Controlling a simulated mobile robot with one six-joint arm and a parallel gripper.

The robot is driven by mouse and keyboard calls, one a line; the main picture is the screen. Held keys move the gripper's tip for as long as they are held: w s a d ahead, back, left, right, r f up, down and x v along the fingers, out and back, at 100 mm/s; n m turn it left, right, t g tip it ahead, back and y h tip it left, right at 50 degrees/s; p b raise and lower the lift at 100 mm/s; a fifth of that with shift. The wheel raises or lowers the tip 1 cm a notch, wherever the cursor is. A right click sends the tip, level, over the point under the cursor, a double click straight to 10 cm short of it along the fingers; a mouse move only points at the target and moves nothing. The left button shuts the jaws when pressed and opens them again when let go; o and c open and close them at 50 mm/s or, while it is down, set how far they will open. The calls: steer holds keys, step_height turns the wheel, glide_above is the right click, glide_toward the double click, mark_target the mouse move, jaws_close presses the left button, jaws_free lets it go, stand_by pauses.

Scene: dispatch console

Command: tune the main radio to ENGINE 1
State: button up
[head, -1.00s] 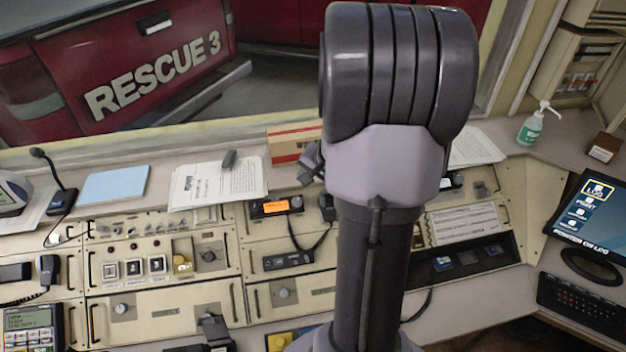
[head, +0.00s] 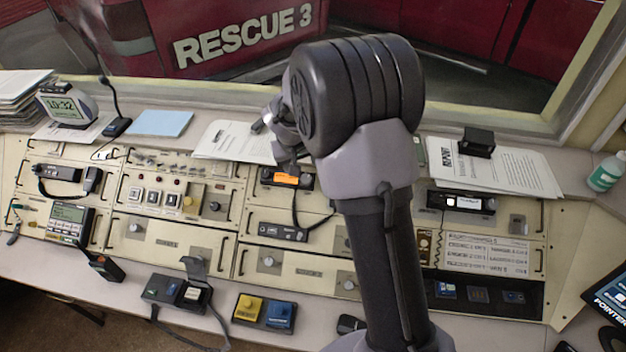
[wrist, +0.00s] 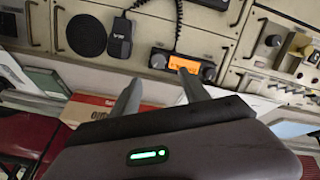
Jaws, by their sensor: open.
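A black radio with a lit orange display (head: 286,179) sits in the console, just left of my arm. It also shows in the wrist view (wrist: 184,64), with a knob at each end of its face. The display text is too small to read. A second radio (head: 462,202) with a white display is at the right; no label shows which is the main one. My gripper (head: 284,150) is partly hidden by my arm and appears just above the orange-lit radio. In the wrist view my gripper (wrist: 160,90) has its fingers apart, empty, pointing toward that radio's lower edge.
A handheld microphone (wrist: 120,38) with a coiled cord hangs beside a round speaker (wrist: 86,35). Papers (head: 225,142) lie behind the console. A printed list (head: 487,255) is at the right. Yellow and blue boxes (head: 264,311) stand on the front ledge.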

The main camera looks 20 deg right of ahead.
mark_target(306, 179)
steer(key=b+x, duration=0.1)
steer(key=x, duration=1)
steer(key=shift+s+d, duration=0.15)
steer(key=shift+d, duration=0.05)
steer(key=shift+c, duration=0.2)
